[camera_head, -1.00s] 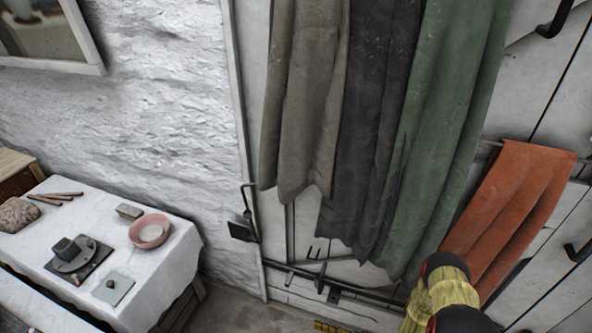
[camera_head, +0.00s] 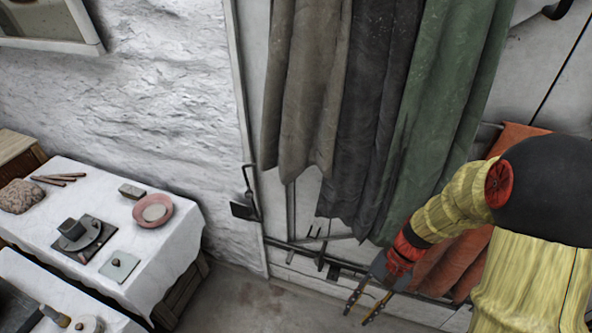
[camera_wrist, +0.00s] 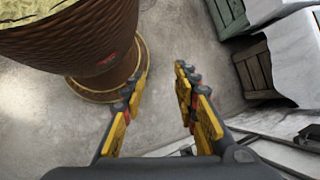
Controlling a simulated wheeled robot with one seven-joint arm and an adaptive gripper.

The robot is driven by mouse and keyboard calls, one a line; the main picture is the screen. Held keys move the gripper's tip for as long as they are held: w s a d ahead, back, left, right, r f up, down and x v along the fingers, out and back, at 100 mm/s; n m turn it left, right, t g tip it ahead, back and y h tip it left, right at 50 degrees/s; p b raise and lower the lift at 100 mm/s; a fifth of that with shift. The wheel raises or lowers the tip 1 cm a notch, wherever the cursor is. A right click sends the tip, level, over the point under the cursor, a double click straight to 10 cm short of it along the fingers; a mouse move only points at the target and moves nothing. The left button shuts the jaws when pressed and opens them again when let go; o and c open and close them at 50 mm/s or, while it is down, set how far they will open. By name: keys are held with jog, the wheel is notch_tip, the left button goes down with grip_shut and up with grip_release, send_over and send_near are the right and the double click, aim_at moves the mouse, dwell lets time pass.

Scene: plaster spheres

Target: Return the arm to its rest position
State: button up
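My gripper (camera_head: 367,306) hangs in front of the hanging cloths at the lower right of the head view, at the end of my yellow arm. Its two fingers are apart with nothing between them. In the wrist view my gripper (camera_wrist: 160,98) is open and empty, with bare concrete floor between and beyond the fingers. No object is held.
A white-covered table (camera_head: 190,243) with a pink bowl (camera_head: 153,211) stands at the left. Grey, dark and green cloths (camera_head: 440,90) and an orange cloth (camera_head: 450,262) hang behind my arm. Grey floor (camera_head: 240,300) is clear between table and arm.

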jog(key=s+d+r+n+t+h+p, duration=0.1)
jog(key=r+t, duration=0.4)
jog(key=r, duration=0.9)
jog(key=s+d+r+n+t+h, duration=0.1)
jog(key=r+n+t+h, duration=0.3)
jog(key=r, duration=1)
jog(key=shift+s+r+n+t+h+p, duration=0.15)
jog(key=shift+s+n+t+h+p, duration=0.3)
jog(key=shift+s+n, duration=0.4)
